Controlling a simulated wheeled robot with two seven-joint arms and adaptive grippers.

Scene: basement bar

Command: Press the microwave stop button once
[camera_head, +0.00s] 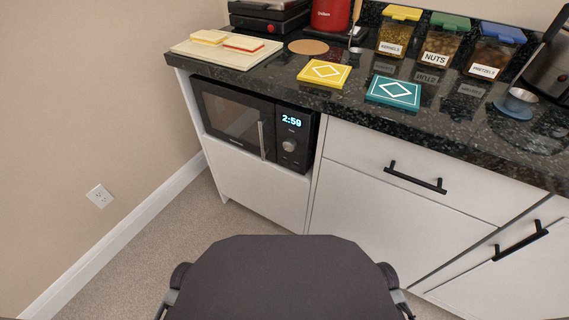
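A black microwave (238,118) is built into the white cabinet below the counter, left of centre in the head view. Its door is shut, with a vertical silver handle (262,140) at the door's right side. The control panel (294,136) on the right has a lit display (291,121) reading 2:59, a round dial (289,145) and small controls too small to read. I cannot make out which control is the stop button. Neither of my grippers is in view.
The dark stone counter (440,135) holds a cutting board (225,50), yellow and teal coasters (324,73) and several labelled jars (443,40). Drawer handles (415,177) stick out at the right. The carpet (150,262) in front of the cabinet is clear. A wall stands at the left.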

